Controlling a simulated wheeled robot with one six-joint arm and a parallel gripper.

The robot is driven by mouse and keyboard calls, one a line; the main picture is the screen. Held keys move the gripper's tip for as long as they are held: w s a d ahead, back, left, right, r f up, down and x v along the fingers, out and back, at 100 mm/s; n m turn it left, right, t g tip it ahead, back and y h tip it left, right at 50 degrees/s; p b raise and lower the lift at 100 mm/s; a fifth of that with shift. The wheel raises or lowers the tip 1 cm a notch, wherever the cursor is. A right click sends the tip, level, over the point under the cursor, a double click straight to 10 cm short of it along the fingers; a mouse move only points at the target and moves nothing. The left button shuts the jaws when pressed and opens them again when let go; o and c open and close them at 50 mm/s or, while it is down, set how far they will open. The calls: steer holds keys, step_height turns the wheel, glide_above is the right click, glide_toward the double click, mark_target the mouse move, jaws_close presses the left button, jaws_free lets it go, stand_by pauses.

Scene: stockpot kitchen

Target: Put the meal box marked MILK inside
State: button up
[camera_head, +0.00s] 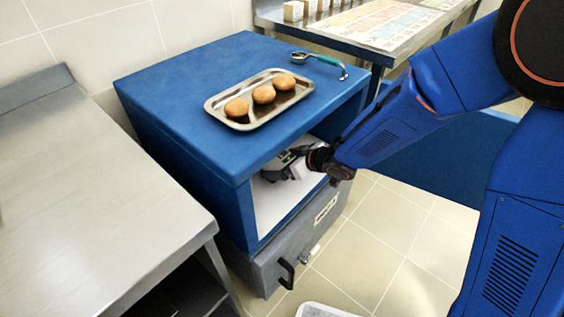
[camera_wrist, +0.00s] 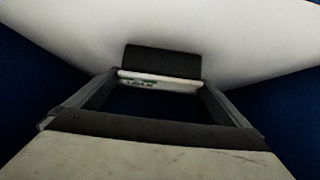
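The blue cabinet (camera_head: 193,153) stands open at the front, with a pale-floored compartment (camera_head: 278,207). My gripper (camera_head: 283,166) reaches into this compartment from the right. In the wrist view my gripper (camera_wrist: 160,88) has its two fingers apart. A small dark block with a pale, marked strip (camera_wrist: 160,62) lies between or just beyond the fingertips, flush with both. It may be the meal box, but its marking is too small to read. I cannot tell whether the fingers press on it. In the head view the gripper and arm hide most of it.
The blue door (camera_head: 440,158) hangs open at the right, behind my arm. A metal tray (camera_head: 213,106) with three round buns and a green-handled utensil (camera_head: 322,61) lie on the cabinet top. A grey drawer (camera_head: 270,269) is below. A steel counter (camera_head: 85,210) stands left.

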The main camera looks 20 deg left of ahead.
steer(key=shift+r, duration=0.1)
steer(key=shift+s+d+r, duration=0.15)
steer(key=shift+d+r, duration=0.25)
steer(key=v, duration=1.1)
